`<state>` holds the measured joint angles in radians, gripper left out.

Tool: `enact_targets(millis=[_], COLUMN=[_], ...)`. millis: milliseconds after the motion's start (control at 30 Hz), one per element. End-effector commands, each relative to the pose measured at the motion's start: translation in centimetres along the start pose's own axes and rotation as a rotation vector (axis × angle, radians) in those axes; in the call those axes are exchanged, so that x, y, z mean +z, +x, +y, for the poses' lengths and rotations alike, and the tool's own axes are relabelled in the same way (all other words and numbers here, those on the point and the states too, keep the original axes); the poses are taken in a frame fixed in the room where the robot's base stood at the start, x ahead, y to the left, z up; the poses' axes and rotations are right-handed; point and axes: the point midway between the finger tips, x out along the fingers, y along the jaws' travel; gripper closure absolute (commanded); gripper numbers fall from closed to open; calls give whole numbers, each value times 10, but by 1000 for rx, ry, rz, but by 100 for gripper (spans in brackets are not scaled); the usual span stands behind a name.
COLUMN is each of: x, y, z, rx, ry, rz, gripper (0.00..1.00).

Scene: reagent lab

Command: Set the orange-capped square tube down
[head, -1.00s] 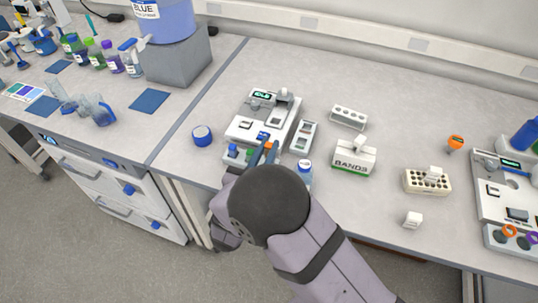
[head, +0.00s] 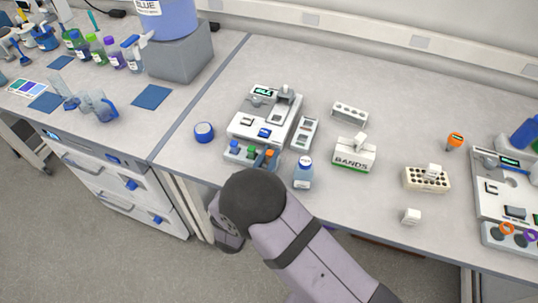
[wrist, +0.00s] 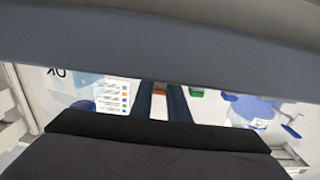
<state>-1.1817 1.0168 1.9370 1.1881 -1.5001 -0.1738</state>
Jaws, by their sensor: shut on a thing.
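The orange-capped square tube (head: 270,153) is between the fingers of my gripper (head: 266,160), at the right end of a small blue-grey rack (head: 229,156) at the front of the white instrument. Its body is hidden, so I cannot tell how deep it sits or whether it touches the rack. A blue cap (head: 234,146) and a green cap (head: 252,152) stand in the rack to its left. In the wrist view the orange cap (wrist: 160,88) shows between my two dark fingers, which are shut on the tube, with a green cap (wrist: 196,92) to the right.
The white instrument (head: 247,128) is just behind the rack. A blue-capped bottle (head: 303,175) stands close on the right, near the bench edge. A round blue-lidded pot (head: 204,132) is left.

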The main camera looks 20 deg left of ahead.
Motion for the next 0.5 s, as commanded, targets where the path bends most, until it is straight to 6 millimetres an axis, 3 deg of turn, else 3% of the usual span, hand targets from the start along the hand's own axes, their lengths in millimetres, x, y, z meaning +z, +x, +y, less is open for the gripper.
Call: enact_targets(millis=[267, 300, 367, 500], x=[6, 5, 4, 4], y=[0, 0, 0, 0], z=[0, 0, 0, 0], rx=[0, 0, 0, 0], ry=[0, 0, 0, 0], rz=[0, 0, 0, 0], gripper=[100, 80, 66, 66])
